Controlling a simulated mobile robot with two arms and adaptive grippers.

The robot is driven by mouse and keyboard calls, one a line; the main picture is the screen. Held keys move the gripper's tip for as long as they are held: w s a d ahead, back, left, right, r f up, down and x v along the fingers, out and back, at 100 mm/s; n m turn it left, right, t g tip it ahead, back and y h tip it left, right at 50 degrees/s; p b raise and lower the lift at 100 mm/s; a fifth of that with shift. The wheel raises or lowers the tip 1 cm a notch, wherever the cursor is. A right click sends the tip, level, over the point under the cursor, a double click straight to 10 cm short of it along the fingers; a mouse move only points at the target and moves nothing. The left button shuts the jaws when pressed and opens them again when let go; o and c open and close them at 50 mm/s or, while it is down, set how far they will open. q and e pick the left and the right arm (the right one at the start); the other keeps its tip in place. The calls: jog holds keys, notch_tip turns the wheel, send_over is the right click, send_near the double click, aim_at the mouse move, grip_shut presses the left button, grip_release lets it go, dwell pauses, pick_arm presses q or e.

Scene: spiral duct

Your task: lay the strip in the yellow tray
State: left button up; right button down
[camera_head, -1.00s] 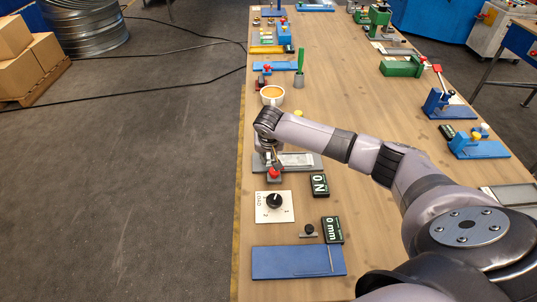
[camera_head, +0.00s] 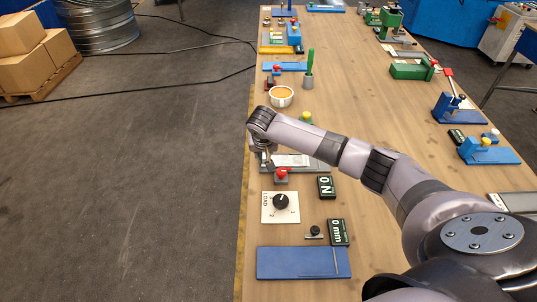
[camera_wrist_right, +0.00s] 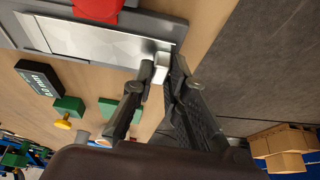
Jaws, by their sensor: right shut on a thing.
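My right gripper (camera_wrist_right: 155,88) is shut on a small pale piece (camera_wrist_right: 160,68) at the end of a grey plate. A flat silvery sheet (camera_wrist_right: 100,42) lies on that plate beside the piece; I cannot tell whether the two are joined. In the head view the sheet (camera_head: 292,160) shows partly behind my right arm, and my right gripper (camera_head: 265,162) is small and mostly hidden below the wrist. What looks like the yellow tray (camera_head: 276,50) is a flat yellow shape far up the table's left side. My left gripper is not in view.
A red knob (camera_head: 281,174) stands by the plate. A cup (camera_head: 281,96) and a green-handled tool (camera_head: 310,68) stand between the plate and the yellow shape. A dial panel (camera_head: 280,207), displays and a blue plate (camera_head: 303,263) lie nearer me. The table's middle is clear.

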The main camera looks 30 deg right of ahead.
jog(key=shift+w+a, duration=0.4)
jog(key=shift+a, duration=0.35)
jog(key=shift+r, duration=0.15)
notch_tip(320, 180, up, 7)
jog(key=p, duration=0.8)
